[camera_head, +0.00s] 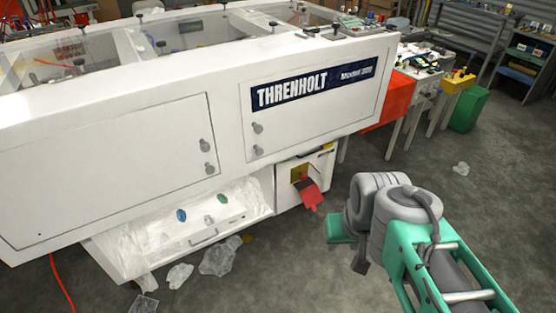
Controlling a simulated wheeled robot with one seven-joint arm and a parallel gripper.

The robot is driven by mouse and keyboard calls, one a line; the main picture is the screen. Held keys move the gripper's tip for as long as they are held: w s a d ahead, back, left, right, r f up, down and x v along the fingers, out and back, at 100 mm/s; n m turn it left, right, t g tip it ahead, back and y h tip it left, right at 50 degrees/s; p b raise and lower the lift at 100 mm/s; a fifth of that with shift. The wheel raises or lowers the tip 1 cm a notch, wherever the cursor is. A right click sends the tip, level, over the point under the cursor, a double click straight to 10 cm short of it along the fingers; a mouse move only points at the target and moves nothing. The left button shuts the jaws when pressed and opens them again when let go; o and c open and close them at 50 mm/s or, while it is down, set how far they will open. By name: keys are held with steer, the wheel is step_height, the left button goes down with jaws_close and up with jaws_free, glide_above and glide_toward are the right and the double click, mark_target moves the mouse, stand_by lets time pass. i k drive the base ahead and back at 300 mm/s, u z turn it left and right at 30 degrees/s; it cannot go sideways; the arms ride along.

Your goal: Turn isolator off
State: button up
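The isolator (305,188) appears to be the red handle on a yellow plate, on the front of a small white cabinet under the large white machine. Its red handle slants down and to the right from the plate. My gripper (346,243) is at the end of my grey and green arm, to the right of and nearer than the isolator. A clear gap of floor shows between them in the picture.
The white machine (150,105) marked THRENHOLT overhangs the cabinet. A red hose (62,283) runs at lower left. Grey floor is open toward the right.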

mark_target(304, 176)
steer(key=z, duration=1.3)
steer(key=i, duration=2.1)
steer(key=u, duration=3.9)
